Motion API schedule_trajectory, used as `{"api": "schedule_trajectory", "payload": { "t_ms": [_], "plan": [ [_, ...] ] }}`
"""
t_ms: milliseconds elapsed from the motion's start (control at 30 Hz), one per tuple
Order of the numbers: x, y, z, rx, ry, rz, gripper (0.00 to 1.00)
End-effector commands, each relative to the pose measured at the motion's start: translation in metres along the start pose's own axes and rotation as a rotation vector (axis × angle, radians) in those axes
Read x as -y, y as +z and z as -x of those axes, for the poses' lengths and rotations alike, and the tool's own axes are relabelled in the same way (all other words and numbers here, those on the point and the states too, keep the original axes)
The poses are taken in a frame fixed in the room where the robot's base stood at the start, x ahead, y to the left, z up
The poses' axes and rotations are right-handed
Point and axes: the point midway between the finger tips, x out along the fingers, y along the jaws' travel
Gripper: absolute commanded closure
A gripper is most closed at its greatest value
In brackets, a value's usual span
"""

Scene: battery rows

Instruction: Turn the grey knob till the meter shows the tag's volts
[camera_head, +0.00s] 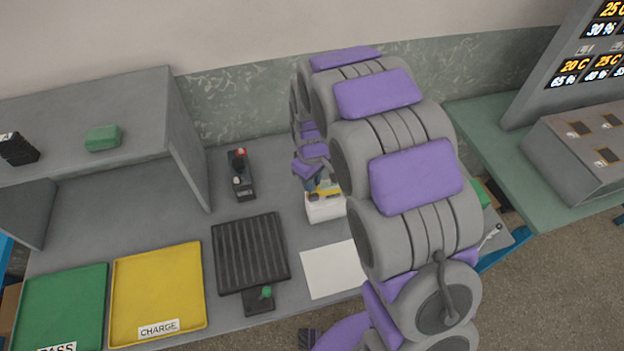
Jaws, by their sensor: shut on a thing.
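My gripper (317,186) points down at a small white box with a yellow top (325,209) near the middle of the bench. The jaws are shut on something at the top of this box. The grey knob is hidden by the jaws and my arm, so I cannot see how far it is turned. No meter reading and no volts tag can be read in this view. My large grey and purple arm covers the right side of the box and the bench behind it.
A black ribbed tray (250,251), a small black block with a green knob (258,300), a black unit with a red top (240,176) and a white sheet (332,270) lie around the box. Yellow CHARGE (158,290) and green (62,306) trays are left. A shelf (140,105) stands behind.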

Motion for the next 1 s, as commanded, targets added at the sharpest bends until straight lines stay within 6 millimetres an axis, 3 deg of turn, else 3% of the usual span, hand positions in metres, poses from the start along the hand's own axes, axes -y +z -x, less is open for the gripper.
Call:
{"api": "schedule_trajectory", "payload": {
  "t_ms": [667, 1000],
  "plan": [
    [0.0001, 0.0006, -0.0003, 0.001, -0.002, -0.029, 1.00],
    [-0.0002, 0.0007, 0.0014, 0.002, 0.000, -0.162, 1.00]
  ]
}}
